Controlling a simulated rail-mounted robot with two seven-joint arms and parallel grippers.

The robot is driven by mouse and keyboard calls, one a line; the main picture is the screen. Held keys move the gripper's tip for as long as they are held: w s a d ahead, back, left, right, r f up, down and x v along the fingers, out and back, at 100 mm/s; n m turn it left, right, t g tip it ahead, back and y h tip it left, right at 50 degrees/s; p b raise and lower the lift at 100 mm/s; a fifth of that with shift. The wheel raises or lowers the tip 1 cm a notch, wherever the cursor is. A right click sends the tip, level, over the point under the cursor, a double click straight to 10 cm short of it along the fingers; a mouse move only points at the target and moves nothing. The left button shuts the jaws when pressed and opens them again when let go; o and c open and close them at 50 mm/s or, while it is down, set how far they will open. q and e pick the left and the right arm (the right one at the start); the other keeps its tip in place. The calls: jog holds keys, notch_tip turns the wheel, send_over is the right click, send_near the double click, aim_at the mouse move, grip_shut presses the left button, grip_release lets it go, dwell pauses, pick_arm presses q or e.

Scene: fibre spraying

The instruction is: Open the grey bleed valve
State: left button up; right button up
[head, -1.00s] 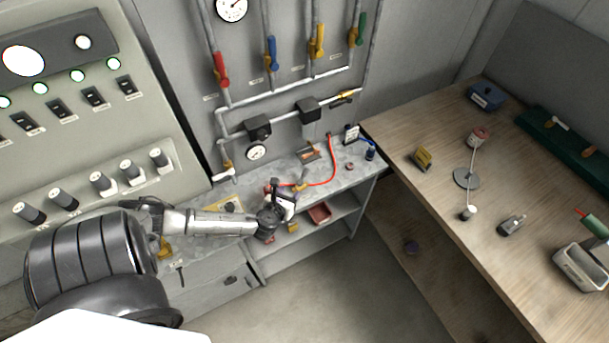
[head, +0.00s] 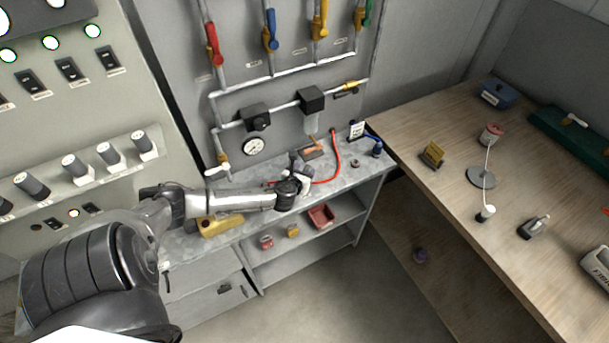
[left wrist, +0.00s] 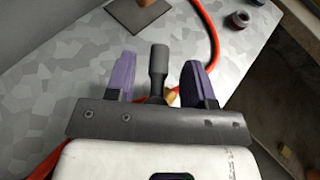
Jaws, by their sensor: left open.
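In the left wrist view, a dark grey lever handle (left wrist: 158,66) stands between the two purple finger pads of my left gripper (left wrist: 160,74). A bit of brass shows beside its foot, next to the red hose. I take it for the grey bleed valve; its body is mostly hidden behind the gripper. The fingers are open, one on each side of the handle, with visible gaps. In the head view, my left gripper (head: 299,176) is over the grey metal bench and covers the valve there. My right gripper is not in view.
The red hose (head: 336,160) curves across the metal bench (head: 353,179). Red, blue and yellow levers (head: 212,45) hang on the wall pipes, with a gauge (head: 253,147) below. A red tray (head: 321,216) sits on the lower shelf. A wooden workbench (head: 455,190) stands at right.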

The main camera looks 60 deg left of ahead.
pick_arm(q)
jog(key=shift+w+a+f, duration=0.1)
jog(key=shift+w+a, duration=0.1)
jog(key=shift+w, duration=0.05)
jog(key=shift+c, duration=0.2)
grip_shut()
dwell(0.3)
